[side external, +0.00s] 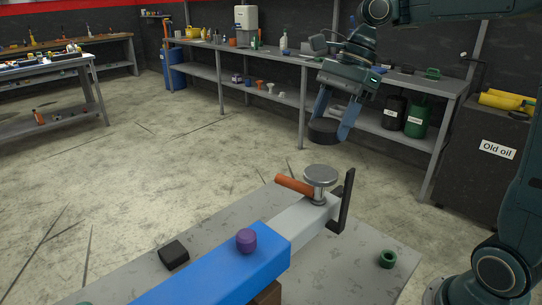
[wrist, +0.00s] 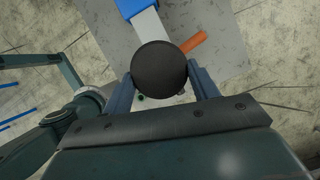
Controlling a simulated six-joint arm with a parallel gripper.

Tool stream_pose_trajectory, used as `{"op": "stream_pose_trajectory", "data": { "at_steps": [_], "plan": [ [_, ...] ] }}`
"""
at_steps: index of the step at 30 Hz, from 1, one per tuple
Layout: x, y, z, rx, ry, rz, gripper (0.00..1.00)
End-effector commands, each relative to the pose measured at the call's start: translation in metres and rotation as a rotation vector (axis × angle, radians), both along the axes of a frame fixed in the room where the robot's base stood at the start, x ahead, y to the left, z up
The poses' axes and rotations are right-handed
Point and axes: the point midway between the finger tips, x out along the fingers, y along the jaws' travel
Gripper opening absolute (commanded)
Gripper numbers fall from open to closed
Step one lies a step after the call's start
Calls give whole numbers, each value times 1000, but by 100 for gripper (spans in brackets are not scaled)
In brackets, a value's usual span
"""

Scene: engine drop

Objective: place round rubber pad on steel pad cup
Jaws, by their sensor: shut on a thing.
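My gripper (side external: 334,125) is shut on a round black rubber pad (side external: 324,131) and holds it in the air. In the wrist view the rubber pad (wrist: 159,68) sits between the two fingers. The steel pad cup (side external: 320,175) is a round metal disc on a short stem, at the end of a blue and light grey beam (side external: 265,250). In the side view my gripper and the pad are above the cup, apart from it. In the wrist view the cup is mostly or wholly hidden behind the pad.
An orange handle (side external: 295,186) sticks out left of the cup. A black upright plate (side external: 346,200) stands at its right. A purple cylinder (side external: 246,240) is on the beam. A black block (side external: 173,255) and a green ring (side external: 387,258) lie on the grey table (side external: 340,275).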

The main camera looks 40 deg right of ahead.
Motion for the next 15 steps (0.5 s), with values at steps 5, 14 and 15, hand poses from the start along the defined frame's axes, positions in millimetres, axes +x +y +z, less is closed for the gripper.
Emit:
{"op": "stream_pose_trajectory", "data": {
  "at_steps": [5,14,15],
  "plan": [
    [0,1,-12,3,3,0,35],
    [0,1,-39,2,2,0,35],
    [0,1,-41,1,1,-1,35]
  ]
}}
